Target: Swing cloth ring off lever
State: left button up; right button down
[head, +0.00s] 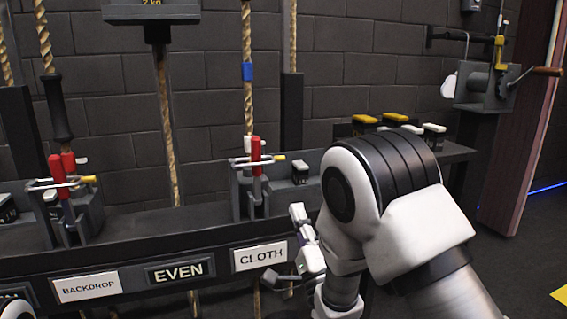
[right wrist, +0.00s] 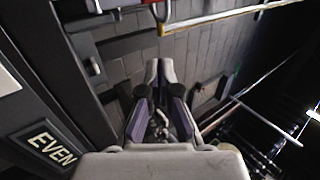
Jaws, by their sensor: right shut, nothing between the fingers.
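The cloth lever (head: 256,158) has a red handle and stands upright on its dark block above the CLOTH label (head: 260,256). Its ring (head: 243,162) is a thin pale metal loop around the lever, with a yellow tip (head: 280,157) pointing right. In the right wrist view a pale bar with yellow on it (right wrist: 215,18) crosses the top, apart from the fingers. My right gripper (head: 300,240) is below and right of the lever, in front of the rail, partly hidden by my arm. In the wrist view its fingers (right wrist: 159,92) are shut and empty. My left gripper is out of view.
A second red lever (head: 60,180) with a similar ring stands at the left above the BACKDROP label (head: 88,286). The EVEN sign (head: 180,271) is between the labels. Ropes rise behind the rail (head: 150,228). A crank winch (head: 490,90) is at the far right.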

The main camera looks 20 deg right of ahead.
jog(key=b, duration=0.3)
send_near(280, 157)
jog(key=f+x, duration=0.1)
jog(key=x, duration=0.5)
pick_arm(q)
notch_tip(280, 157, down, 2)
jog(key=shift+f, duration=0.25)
pick_arm(e)
jog(key=shift+w+r, duration=0.45)
jog(key=shift+w, duration=0.05)
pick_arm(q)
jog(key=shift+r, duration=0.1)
pick_arm(e)
jog(key=shift+d+r+n+y+p, duration=0.1)
jog(key=shift+r+n+y+p, duration=0.25)
jog(key=shift+n+y, duration=0.4)
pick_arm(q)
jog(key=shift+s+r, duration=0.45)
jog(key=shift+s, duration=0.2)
pick_arm(e)
jog(key=shift+n+y, duration=0.35)
jog(key=shift+n, duration=0.4)
